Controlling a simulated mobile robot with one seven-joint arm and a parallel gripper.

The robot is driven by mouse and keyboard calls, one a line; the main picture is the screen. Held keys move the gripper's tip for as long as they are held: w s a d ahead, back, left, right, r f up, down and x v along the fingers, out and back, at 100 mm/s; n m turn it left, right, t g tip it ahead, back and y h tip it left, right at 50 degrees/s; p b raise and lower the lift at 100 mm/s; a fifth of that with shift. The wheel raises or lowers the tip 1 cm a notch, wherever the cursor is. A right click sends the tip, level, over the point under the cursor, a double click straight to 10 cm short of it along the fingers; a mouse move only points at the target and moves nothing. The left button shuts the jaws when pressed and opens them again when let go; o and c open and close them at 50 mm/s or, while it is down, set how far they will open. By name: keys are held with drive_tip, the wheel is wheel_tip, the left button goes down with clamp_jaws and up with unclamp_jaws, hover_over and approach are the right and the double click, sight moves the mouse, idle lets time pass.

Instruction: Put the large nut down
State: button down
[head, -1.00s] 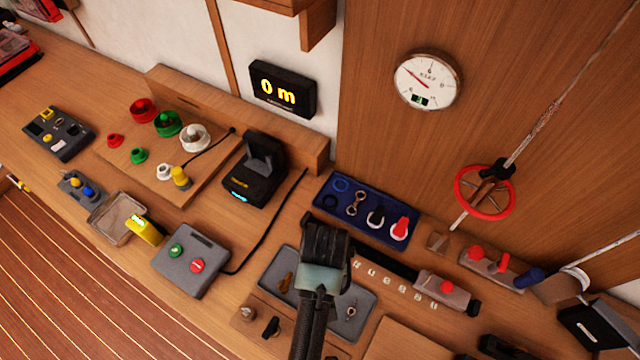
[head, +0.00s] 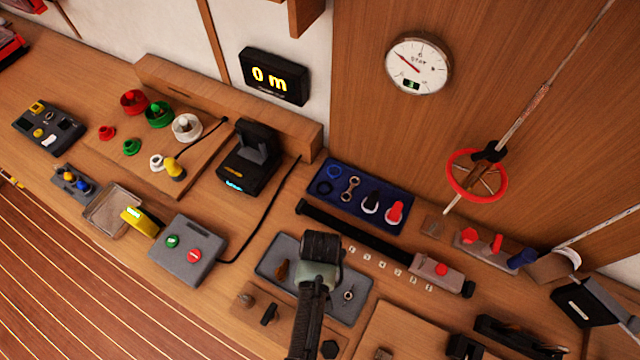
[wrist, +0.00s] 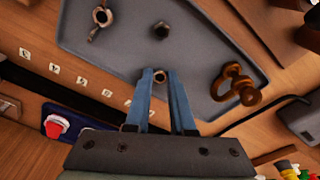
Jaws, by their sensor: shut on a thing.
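My gripper (wrist: 160,72) has its two blue fingers closed on a small metal nut with a round hole, the large nut (wrist: 160,77), at the fingertips. The nut shows over the near part of the grey tray (wrist: 205,112). I cannot tell whether it touches the tray floor. In the head view my gripper (head: 320,250) is above the grey tray (head: 268,262), and its own wrist hides the fingertips and the nut.
On the grey tray lie a brown shackle (wrist: 236,84), a dark nut (wrist: 161,30) and a metal ring fitting (wrist: 101,16). A black bar (head: 350,230) and small lettered tiles lie behind the tray. A blue tray (head: 335,197) with fittings stands further back. Bare tray floor surrounds the dark nut.

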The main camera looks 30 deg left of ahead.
drive_tip(key=c, duration=0.8)
unclamp_jaws()
drive_tip(key=shift+o, duration=0.2)
wheel_tip(320, 180, up, 12)
drive_tip(key=s, duration=0.1)
drive_tip(key=shift+d, duration=0.35)
drive_tip(key=shift+s+r, duration=0.1)
